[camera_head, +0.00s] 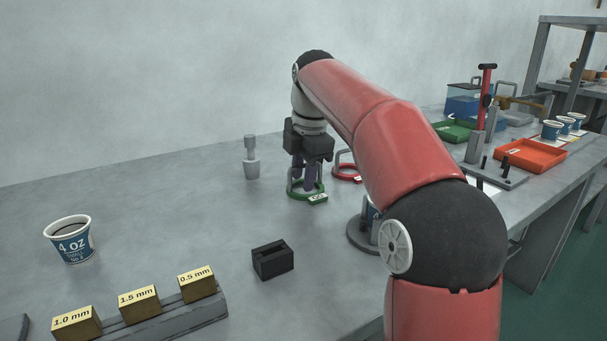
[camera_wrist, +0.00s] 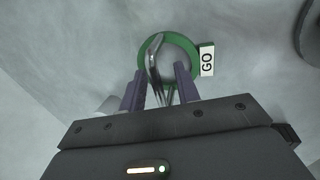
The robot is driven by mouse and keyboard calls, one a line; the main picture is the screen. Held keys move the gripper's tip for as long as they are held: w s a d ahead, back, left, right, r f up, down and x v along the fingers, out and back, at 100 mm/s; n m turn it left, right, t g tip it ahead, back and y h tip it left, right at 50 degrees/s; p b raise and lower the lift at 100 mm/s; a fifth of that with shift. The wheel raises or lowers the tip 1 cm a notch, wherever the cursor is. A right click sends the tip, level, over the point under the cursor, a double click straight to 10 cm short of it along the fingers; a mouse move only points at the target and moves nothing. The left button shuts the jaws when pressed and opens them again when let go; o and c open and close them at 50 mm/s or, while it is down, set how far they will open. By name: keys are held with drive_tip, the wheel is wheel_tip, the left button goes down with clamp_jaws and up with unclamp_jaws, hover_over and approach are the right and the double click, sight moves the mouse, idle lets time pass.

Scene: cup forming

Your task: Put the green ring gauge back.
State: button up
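The green ring gauge (camera_head: 294,195) lies on the grey bench, with a white GO tag and an upright metal loop handle. In the wrist view the ring (camera_wrist: 145,48) is just beyond my fingertips, and its GO tag (camera_wrist: 207,60) is at its right. My gripper (camera_head: 303,182) points down over the ring. In the wrist view my two purple fingers (camera_wrist: 163,78) stand apart on either side of the metal handle (camera_wrist: 154,62), with a visible gap on the right side. The lower part of the handle is partly hidden by the gripper body.
A red ring gauge (camera_head: 347,174) is close to the right. A metal plug-like piece (camera_head: 251,160) stands to the left. A black block (camera_head: 272,261), a 4 OZ cup (camera_head: 71,240) and yellow thickness blocks (camera_head: 139,303) are nearer. An orange tray (camera_head: 531,155) and green tray (camera_head: 453,131) are far right.

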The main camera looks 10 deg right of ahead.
wheel_tip(320, 180, up, 8)
drive_tip(key=s+p, duration=0.1)
drive_tip(key=p, duration=0.1)
drive_tip(key=shift+d+f+p, duration=0.15)
drive_tip(key=shift+f+p, duration=0.05)
drive_tip(key=shift+p, duration=0.15)
drive_tip(key=shift+s, duration=0.1)
